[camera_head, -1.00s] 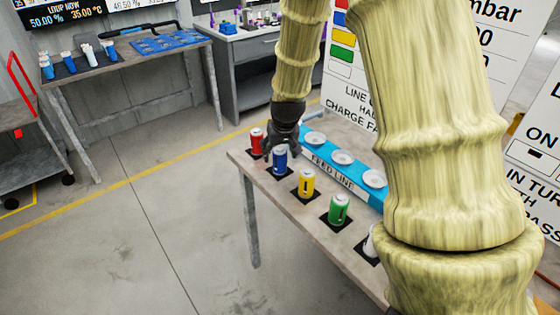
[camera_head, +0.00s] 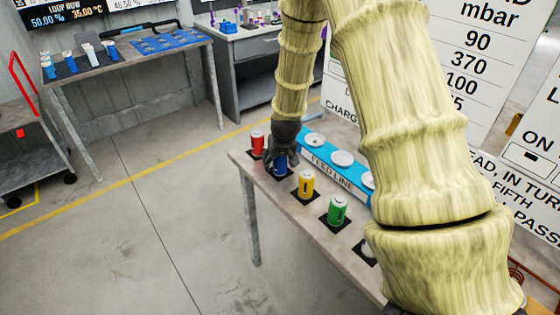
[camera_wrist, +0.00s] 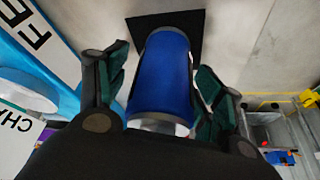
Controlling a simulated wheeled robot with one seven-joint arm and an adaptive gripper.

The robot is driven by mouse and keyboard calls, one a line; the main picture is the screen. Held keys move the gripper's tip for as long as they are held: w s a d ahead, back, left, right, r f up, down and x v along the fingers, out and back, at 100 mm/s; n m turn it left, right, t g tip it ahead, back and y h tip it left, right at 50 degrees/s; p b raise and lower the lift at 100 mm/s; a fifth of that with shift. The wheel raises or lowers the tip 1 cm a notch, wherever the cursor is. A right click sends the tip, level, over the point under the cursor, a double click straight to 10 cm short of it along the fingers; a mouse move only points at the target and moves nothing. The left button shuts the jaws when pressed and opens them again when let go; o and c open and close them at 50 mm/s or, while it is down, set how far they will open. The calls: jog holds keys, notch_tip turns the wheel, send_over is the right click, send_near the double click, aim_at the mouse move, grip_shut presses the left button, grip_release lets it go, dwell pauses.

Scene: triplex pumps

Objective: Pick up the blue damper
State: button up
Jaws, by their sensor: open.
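The blue damper (camera_head: 280,166) is a can-shaped cylinder standing on a black square pad on the table, between the red and yellow ones. My gripper (camera_head: 281,156) is over it and hides its upper part in the head view. In the wrist view the blue damper (camera_wrist: 165,75) lies between the two fingers of my gripper (camera_wrist: 160,95). The fingers are spread, one on each side. A small gap shows on the right; on the left I cannot tell whether the finger touches it.
A red damper (camera_head: 257,141) stands just left of the gripper. A yellow damper (camera_head: 306,184) and a green damper (camera_head: 338,209) stand to the right. The blue feed line rack (camera_head: 325,169) with white discs runs behind them. The floor in front of the table is clear.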

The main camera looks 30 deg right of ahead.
jog(key=shift+f, duration=0.1)
jog(key=c, duration=1.3)
